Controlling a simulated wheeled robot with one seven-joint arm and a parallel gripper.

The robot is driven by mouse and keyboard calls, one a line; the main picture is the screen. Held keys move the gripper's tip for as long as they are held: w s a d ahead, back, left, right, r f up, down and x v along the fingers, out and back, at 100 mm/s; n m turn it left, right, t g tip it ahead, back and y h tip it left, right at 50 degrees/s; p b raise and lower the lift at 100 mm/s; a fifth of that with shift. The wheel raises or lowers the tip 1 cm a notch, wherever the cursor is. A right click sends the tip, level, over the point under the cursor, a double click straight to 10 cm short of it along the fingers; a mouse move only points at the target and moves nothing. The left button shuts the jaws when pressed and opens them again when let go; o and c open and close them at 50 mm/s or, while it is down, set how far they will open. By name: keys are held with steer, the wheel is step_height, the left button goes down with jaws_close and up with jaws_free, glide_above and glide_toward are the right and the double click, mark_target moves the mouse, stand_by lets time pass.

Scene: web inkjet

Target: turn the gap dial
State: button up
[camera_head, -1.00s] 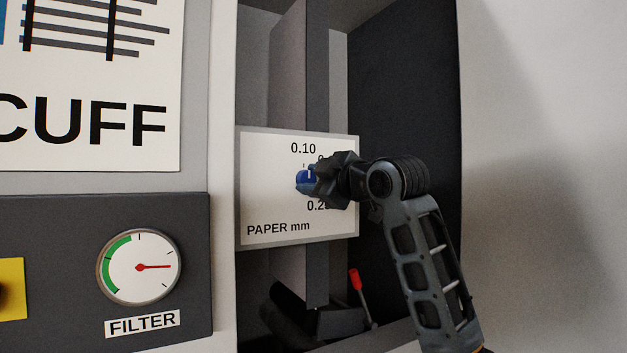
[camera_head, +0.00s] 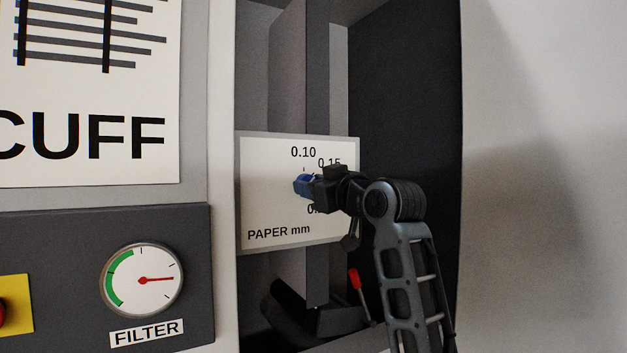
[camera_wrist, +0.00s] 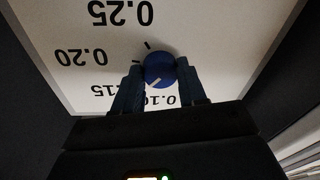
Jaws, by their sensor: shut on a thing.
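The blue gap dial (camera_head: 301,184) sits on a white plate (camera_head: 275,205) marked "PAPER mm". In the wrist view the dial (camera_wrist: 159,67) lies between my two fingers, and the plate's numbers appear upside down. Its white mark points to the lower left there, roughly toward the 0.15 label (camera_wrist: 108,91). My gripper (camera_head: 312,183) is shut on the dial, reaching in from the right with its wrist rolled. In the head view it hides part of the lower numbers.
The plate stands in a recess with a dark right wall (camera_head: 405,110). A red-tipped lever (camera_head: 355,280) is below the plate, close to my arm. A filter gauge (camera_head: 142,279) and a red button on yellow (camera_head: 14,305) are at the left.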

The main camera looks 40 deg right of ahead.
steer(key=shift+m, duration=0.6)
steer(key=shift+f, duration=0.1)
steer(key=o, duration=1.1)
steer(key=shift+c, duration=0.2)
steer(key=v, duration=0.7)
steer(key=shift+s+b, duration=0.35)
steer(key=shift+b, duration=0.05)
steer(key=shift+a, duration=0.15)
